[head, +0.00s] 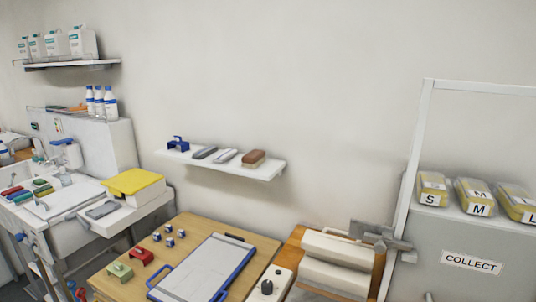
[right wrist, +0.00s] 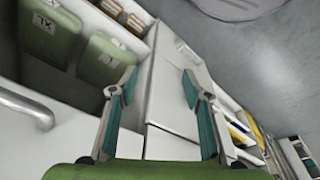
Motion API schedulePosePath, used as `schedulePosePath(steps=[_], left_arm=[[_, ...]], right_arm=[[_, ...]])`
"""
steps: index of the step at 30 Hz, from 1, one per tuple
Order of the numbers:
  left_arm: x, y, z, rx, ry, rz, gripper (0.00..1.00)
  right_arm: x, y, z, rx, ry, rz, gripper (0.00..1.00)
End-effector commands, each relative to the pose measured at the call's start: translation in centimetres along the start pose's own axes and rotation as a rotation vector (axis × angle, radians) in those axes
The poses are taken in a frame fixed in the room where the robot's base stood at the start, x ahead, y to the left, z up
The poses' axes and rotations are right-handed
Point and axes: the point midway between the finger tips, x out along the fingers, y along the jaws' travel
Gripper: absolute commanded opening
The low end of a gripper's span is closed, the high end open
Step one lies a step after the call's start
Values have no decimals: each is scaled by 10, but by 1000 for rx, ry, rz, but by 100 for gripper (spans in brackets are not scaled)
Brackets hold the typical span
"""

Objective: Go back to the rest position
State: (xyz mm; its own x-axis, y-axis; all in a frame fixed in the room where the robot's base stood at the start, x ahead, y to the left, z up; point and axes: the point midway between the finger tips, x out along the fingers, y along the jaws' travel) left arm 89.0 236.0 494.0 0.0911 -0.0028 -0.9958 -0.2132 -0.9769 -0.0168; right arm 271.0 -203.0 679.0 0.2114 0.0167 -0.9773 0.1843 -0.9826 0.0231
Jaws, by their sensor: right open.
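My right gripper (right wrist: 159,82) shows in the right wrist view, its two teal-padded fingers spread apart with nothing between the tips. A white cabinet-like surface (right wrist: 172,90) lies beyond the fingers. A green surface (right wrist: 165,172) fills the bottom edge of that view; I cannot tell what it is. I make out neither gripper for certain in the head view. My left gripper is not in view.
In the head view, a wooden table (head: 195,237) carries a blue-edged board (head: 205,268) and small blocks. A wall shelf (head: 225,165) is behind it. A COLLECT cabinet (head: 470,263) stands right. Green bins (right wrist: 103,60) show upper left in the wrist view.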

Motion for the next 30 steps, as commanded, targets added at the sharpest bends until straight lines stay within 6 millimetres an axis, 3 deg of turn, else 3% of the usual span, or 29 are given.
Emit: schedulePosePath(steps=[1,3,9,12,16,20,29,30], left_arm=[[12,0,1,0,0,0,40],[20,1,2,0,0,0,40],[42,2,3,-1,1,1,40],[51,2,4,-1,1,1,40],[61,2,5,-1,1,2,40],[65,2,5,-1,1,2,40],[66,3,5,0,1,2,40],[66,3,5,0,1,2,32]], right_arm=[[33,-1,19,-2,-18,-1,45],[66,-3,42,-5,-32,-3,45],[144,-7,117,-14,-73,-8,45],[173,-8,156,-18,-91,-9,45],[196,-8,198,-23,-109,-10,45],[205,-8,223,-27,-118,-11,45],[206,-8,234,-28,-120,-11,45],[206,-8,234,-28,-120,-11,37]])
